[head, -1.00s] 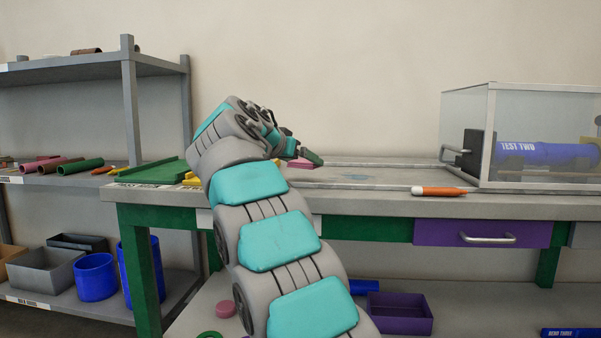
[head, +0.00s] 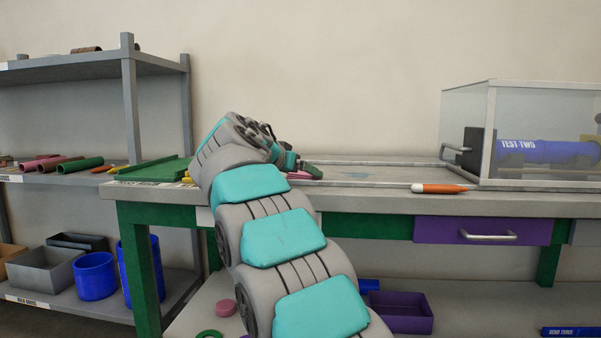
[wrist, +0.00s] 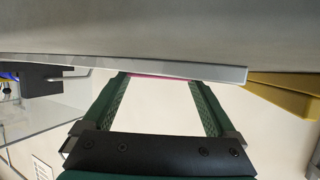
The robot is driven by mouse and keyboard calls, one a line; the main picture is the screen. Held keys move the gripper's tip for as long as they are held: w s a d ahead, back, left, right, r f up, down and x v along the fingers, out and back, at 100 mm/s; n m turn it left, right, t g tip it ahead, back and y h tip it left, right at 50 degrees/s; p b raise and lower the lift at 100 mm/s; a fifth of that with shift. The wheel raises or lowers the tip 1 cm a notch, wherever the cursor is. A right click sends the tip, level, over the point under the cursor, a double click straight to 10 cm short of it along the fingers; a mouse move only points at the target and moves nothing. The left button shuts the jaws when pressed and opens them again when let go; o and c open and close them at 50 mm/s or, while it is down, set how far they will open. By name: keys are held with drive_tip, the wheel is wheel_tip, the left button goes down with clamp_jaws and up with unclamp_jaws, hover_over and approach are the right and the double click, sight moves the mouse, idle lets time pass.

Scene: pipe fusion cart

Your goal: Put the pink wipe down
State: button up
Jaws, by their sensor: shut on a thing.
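The pink wipe shows in the head view as a small pink patch (head: 299,175) at the end of my arm, low over the workbench top (head: 375,198). In the wrist view it is a thin pink strip (wrist: 160,76) between the tips of my green fingers, partly cut off by a grey metal edge. My gripper (head: 308,169) is shut on the wipe; it also shows in the wrist view (wrist: 158,85). I cannot tell whether the wipe touches the surface.
An orange marker-like item (head: 438,188) lies near the bench's front edge. A clear case (head: 545,125) with a blue pipe stands at the right. A green tray (head: 160,171) is left of my arm. The bench middle is mostly clear.

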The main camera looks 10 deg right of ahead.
drive_tip(key=shift+f, duration=0.25)
drive_tip(key=o, duration=1.1)
drive_tip(key=shift+r, duration=0.1)
drive_tip(key=shift+r, duration=0.25)
drive_tip(key=v, duration=1.2)
drive_tip(key=shift+s+d+f, duration=0.1)
